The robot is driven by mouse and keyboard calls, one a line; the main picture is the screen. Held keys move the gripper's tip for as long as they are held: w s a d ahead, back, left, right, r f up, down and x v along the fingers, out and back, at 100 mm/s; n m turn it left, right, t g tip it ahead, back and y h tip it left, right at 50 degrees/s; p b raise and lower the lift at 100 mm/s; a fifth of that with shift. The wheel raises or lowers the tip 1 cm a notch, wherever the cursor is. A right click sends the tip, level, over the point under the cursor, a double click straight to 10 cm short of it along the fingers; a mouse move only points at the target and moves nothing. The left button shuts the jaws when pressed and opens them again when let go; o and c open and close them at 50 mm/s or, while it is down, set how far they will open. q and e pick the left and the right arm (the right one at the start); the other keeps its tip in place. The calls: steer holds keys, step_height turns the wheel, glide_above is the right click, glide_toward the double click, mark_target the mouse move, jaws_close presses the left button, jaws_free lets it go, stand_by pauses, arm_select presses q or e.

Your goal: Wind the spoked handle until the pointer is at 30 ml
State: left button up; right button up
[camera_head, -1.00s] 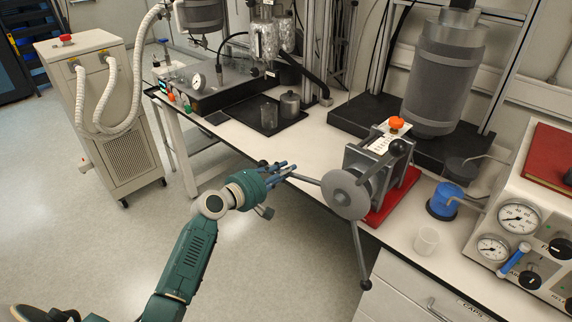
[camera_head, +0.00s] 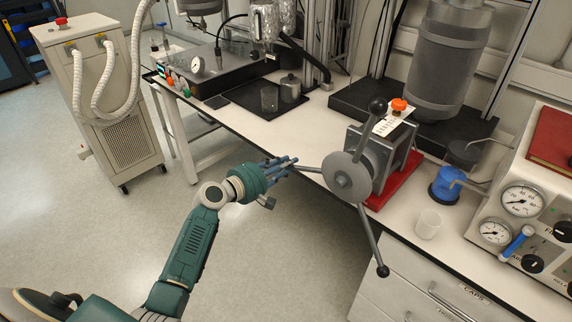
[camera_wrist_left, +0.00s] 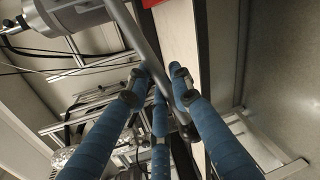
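The spoked handle (camera_head: 342,183) is a grey disc hub with three spokes ending in dark knobs, on the front of a grey box-shaped unit (camera_head: 400,150) with a red base. One spoke points up, one down and slightly right, one left. My left gripper (camera_head: 288,166) is at the outer end of the left spoke. In the left wrist view, its blue fingers (camera_wrist_left: 160,84) close around that spoke (camera_wrist_left: 150,55) near its knob. A white scale card (camera_head: 393,121) lies on the unit's top; its marks and pointer are too small to read. My right gripper is out of view.
An orange knob (camera_head: 399,104) stands on the unit. A dark tray (camera_head: 245,108) with vessels is behind the gripper.

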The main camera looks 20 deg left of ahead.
arm_select(q)
steer(key=shift+o, duration=1)
steer(key=shift+s+f, duration=0.1)
steer(key=shift+f, duration=0.15)
steer(key=shift+r, duration=0.1)
steer(key=shift+s+r, duration=0.1)
steer(key=v, duration=1.1)
steer(key=shift+s+a, duration=0.15)
steer(key=shift+s, duration=0.2)
steer(key=shift+o, duration=0.3)
